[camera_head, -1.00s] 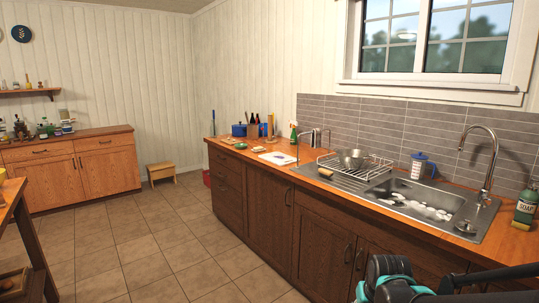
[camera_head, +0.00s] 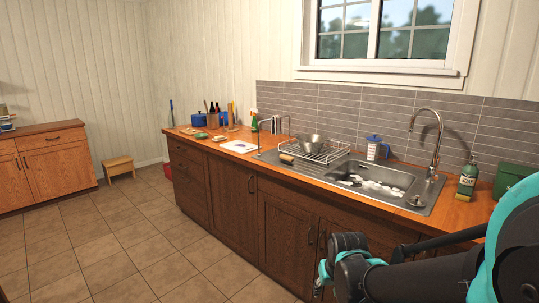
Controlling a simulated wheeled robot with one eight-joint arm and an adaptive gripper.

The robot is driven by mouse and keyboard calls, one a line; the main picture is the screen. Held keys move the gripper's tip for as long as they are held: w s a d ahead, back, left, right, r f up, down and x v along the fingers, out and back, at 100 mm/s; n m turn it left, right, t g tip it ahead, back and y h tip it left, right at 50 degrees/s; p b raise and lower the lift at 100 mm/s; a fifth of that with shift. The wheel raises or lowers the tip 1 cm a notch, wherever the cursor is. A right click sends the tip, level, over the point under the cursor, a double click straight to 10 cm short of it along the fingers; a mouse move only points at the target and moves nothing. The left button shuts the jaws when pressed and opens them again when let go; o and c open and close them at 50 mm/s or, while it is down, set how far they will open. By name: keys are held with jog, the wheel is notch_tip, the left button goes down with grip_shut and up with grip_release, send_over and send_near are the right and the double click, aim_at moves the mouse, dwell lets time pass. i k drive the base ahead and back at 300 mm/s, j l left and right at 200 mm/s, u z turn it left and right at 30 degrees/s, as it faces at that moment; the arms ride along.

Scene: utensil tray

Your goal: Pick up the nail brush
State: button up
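A small tan, wooden-looking object (camera_head: 286,158) lies at the left end of the steel drainboard, beside the dish rack. It may be the nail brush, but it is too small to be sure. Parts of my black and teal arm show at the lower right, in front of the counter. My gripper's fingers cannot be made out, and nothing is seen held. The arm is well apart from the tan object.
The wooden counter (camera_head: 247,155) carries a dish rack (camera_head: 330,153) with a metal bowl (camera_head: 311,143), a sink (camera_head: 372,178), a blue-and-white jug (camera_head: 375,147), and a soap bottle (camera_head: 467,180). A white paper (camera_head: 239,146) lies farther left. Tiled floor (camera_head: 150,235) is clear; a stool (camera_head: 118,165) stands far off.

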aim_at(285, 157)
jog(key=j+z, duration=0.1)
jog(key=z, duration=0.25)
jog(key=i+j+z, duration=0.1)
jog(key=z, duration=0.3)
jog(key=j+z, duration=0.2)
jog(key=z, duration=0.15)
jog(key=i+j+z, duration=0.1)
jog(key=j+z, duration=0.3)
jog(key=j, duration=0.7)
jog(key=j+z, duration=0.45)
jog(key=j, duration=0.7)
jog(key=k, duration=0.05)
